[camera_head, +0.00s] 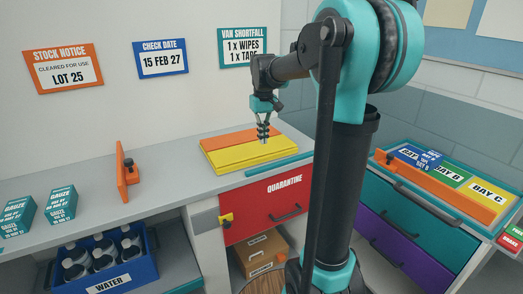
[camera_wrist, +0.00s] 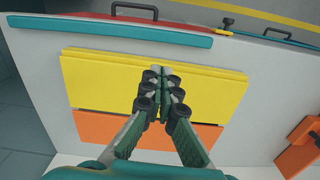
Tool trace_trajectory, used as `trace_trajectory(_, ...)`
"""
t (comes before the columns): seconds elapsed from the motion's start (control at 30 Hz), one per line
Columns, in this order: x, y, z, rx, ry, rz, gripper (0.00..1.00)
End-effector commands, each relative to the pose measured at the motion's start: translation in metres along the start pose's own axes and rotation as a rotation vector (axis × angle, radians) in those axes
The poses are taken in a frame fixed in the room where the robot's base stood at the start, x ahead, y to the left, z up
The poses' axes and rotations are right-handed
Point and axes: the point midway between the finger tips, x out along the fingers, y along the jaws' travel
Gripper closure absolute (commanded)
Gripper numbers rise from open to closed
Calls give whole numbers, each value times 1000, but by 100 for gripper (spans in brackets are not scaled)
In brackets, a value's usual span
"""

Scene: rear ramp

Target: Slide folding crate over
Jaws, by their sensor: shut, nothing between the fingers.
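A flat yellow and orange slab (camera_head: 248,154), apparently the folding crate folded down, lies on the grey counter. In the head view its yellow part is nearer the front edge and its orange part is nearer the wall. It also shows in the wrist view (camera_wrist: 95,85), with yellow above orange. My gripper (camera_head: 263,140) points down over the slab, and its fingers are closed together with nothing between them. In the wrist view the fingertips (camera_wrist: 161,76) are over the yellow part and hide some of it. I cannot tell whether they touch it.
A teal strip (camera_head: 278,165) runs along the counter edge above the red quarantine drawer (camera_head: 260,207). An orange upright bracket (camera_head: 123,180) stands left of the slab, with bare counter between. Gauze boxes (camera_head: 61,204) are farther left. A blue water crate (camera_head: 140,271) sits below.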

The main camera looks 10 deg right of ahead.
Motion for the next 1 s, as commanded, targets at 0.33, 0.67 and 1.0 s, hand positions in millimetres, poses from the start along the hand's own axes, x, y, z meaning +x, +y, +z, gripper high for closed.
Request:
trace_trajectory(0.33, 57, 0, 0, 1, 1, 0, 100)
trace_trajectory(0.67, 93, 0, 0, 1, 2, 0, 100)
trace_trajectory(1.0, 95, 0, 1, 1, 2, 0, 100)
